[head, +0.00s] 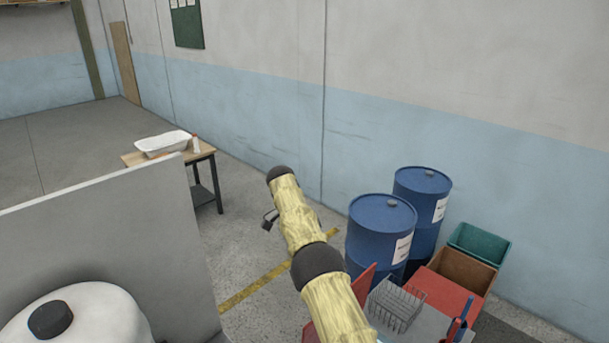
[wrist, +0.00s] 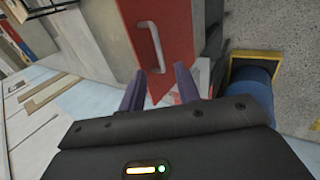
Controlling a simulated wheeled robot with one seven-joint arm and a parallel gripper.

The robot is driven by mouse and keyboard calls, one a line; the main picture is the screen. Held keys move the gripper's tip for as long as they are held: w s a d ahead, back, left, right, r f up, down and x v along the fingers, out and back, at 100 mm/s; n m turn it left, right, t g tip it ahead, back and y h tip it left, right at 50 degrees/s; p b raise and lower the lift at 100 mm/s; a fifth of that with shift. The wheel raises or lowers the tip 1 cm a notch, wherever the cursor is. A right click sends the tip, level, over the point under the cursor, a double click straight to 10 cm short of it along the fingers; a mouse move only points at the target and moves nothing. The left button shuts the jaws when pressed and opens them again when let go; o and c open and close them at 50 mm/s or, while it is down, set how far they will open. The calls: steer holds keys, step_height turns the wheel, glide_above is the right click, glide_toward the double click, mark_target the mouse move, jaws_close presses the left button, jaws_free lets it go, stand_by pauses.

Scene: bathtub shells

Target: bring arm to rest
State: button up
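My arm (head: 297,220), in a pale yellow sleeve with dark joints, reaches up through the middle of the head view. My gripper (wrist: 160,84) shows in the wrist view as two dark fingers with a gap between them. It is open, and no object is visible between the fingers. A red panel with a grey handle (wrist: 150,47) lies beyond the fingertips; I cannot tell its exact distance. The gripper's fingers cannot be made out in the head view.
Two blue drums (head: 379,236) (head: 422,208) stand right of my arm by the wall. Crates (head: 478,244), a wire basket (head: 395,303) and a red-topped unit (head: 448,287) crowd the lower right. A table (head: 208,150) holds a white tub (head: 162,143). A grey partition (head: 110,225) stands left.

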steer(key=s+d+n+t+y, duration=0.1)
steer(key=d, duration=0.2)
steer(key=s+d+n+t+y+b, duration=0.1)
steer(key=s+d, duration=0.1)
steer(key=d, duration=0.2)
steer(key=s+d+r+n+t+y+b, duration=0.1)
steer(key=s+d, duration=0.1)
steer(key=d, duration=0.1)
steer(key=shift+s+d+r, duration=0.1)
steer(key=shift+s+d, duration=0.1)
steer(key=shift+d, duration=0.05)
steer(key=s+d+f+n+t, duration=0.1)
steer(key=s+n, duration=0.1)
steer(key=s, duration=0.6)
steer(key=s+f+n+t+y+b, duration=0.1)
steer(key=s+f+n+t, duration=0.1)
steer(key=s, duration=0.6)
steer(key=s+d+f+n+t+b, duration=0.1)
steer(key=s+n, duration=0.1)
steer(key=s, duration=0.6)
steer(key=shift+d+f+y, duration=0.15)
steer(key=shift+d+y, duration=0.15)
steer(key=shift+d, duration=0.05)
steer(key=shift+s+a, duration=0.1)
steer(key=shift+s, duration=0.05)
